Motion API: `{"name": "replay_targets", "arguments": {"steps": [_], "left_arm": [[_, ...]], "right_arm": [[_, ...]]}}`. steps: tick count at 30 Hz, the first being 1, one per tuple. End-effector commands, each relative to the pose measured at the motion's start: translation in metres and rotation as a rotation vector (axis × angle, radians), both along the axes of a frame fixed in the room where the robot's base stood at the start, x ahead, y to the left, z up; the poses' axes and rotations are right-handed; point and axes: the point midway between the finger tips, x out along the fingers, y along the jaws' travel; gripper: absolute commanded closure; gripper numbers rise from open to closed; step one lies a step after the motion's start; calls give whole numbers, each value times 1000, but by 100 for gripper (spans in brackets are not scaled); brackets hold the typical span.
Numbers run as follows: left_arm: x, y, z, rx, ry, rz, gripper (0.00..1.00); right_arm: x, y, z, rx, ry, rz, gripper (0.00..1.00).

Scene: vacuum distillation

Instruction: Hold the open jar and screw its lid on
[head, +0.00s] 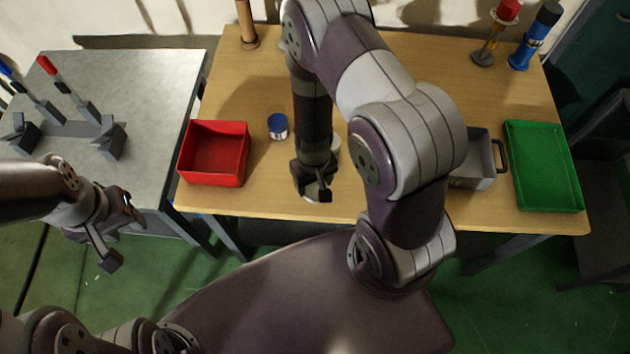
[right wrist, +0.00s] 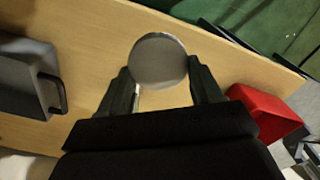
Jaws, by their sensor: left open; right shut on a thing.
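My right gripper (head: 312,192) points down over the table's front edge area. It is shut on a round grey disc-topped piece (right wrist: 158,60), seen between both fingers in the right wrist view. I cannot tell whether this piece is the lid or the jar; its lower part is hidden. A small blue and white jar-like piece (head: 278,127) stands on the table, left of my right arm; whether it is open is unclear. A pale round piece (head: 336,145) is partly hidden behind my right arm. My left gripper (head: 122,234) is open and empty, left of the table's front edge.
A red bin (head: 241,158) stands left of the right gripper. A grey handled box (head: 486,165) and a green tray (head: 545,180) lie to the right. Red (head: 493,35) and blue (head: 537,35) tools stand at the back right. A grey side table (head: 150,80) is at left.

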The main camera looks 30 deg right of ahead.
Motion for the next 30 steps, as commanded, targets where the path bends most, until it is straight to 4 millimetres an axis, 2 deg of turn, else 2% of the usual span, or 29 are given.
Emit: {"name": "replay_targets", "arguments": {"steps": [14,19,25,30], "left_arm": [[0,0,2,0,0,0,57],[0,0,-4,0,0,0,57],[0,0,-18,0,0,0,57],[0,0,-46,0,0,0,57]], "right_arm": [[0,0,2,0,0,1,63],[9,1,-1,0,1,3,63],[37,6,-5,0,-4,10,63],[88,6,-8,-1,-7,13,63]]}}
